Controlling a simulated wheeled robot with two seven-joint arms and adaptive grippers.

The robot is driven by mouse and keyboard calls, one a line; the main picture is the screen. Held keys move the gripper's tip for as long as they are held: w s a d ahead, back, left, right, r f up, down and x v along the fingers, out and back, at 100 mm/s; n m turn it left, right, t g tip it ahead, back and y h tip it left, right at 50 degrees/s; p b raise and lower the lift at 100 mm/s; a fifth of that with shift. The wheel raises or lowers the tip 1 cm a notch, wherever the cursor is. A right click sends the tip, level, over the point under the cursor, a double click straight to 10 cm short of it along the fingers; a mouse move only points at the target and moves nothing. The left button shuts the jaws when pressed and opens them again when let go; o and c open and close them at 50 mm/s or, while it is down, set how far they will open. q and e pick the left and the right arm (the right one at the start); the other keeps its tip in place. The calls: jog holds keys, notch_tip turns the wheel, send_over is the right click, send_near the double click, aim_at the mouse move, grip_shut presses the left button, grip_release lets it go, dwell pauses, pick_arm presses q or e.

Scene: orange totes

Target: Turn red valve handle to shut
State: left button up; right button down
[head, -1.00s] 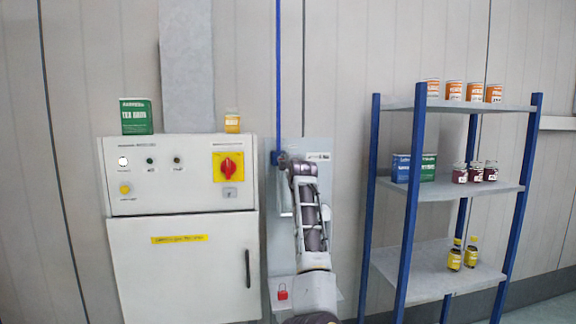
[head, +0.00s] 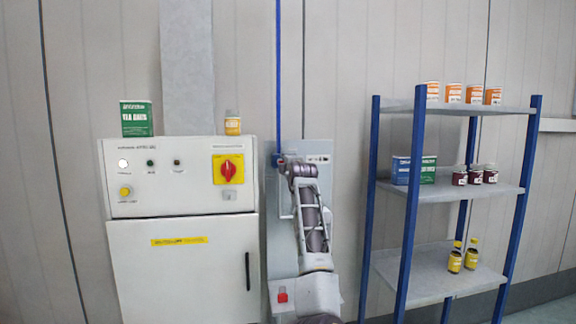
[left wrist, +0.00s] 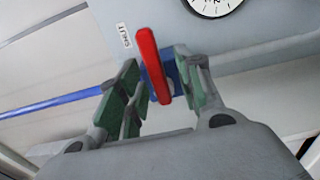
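The red valve handle (left wrist: 153,65) shows in the left wrist view as a long bar, slightly tilted, in front of a blue fitting (left wrist: 178,78). My left gripper (left wrist: 160,85) is open, with its green-padded fingers on either side of the handle's lower end. The right-hand finger is close to the handle; a gap shows on the other side. A "SHUT" label (left wrist: 124,35) is beside the handle's upper end. In the head view my left gripper (head: 284,160) is at the blue pipe (head: 278,75) and hides the handle. My right gripper is not in view.
A white control cabinet (head: 130,270) with a red-and-yellow switch (head: 229,169) stands left of the pipe panel (head: 318,190). A blue-framed shelf rack (head: 409,210) with jars and cans stands right. A round dial (left wrist: 213,4) is above the handle.

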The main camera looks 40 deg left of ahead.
pick_arm(q)
jog(key=v, duration=1.2)
dwell(0.6)
jog(key=shift+w+m, duration=0.1)
jog(key=shift+m, duration=0.2)
dwell(0.4)
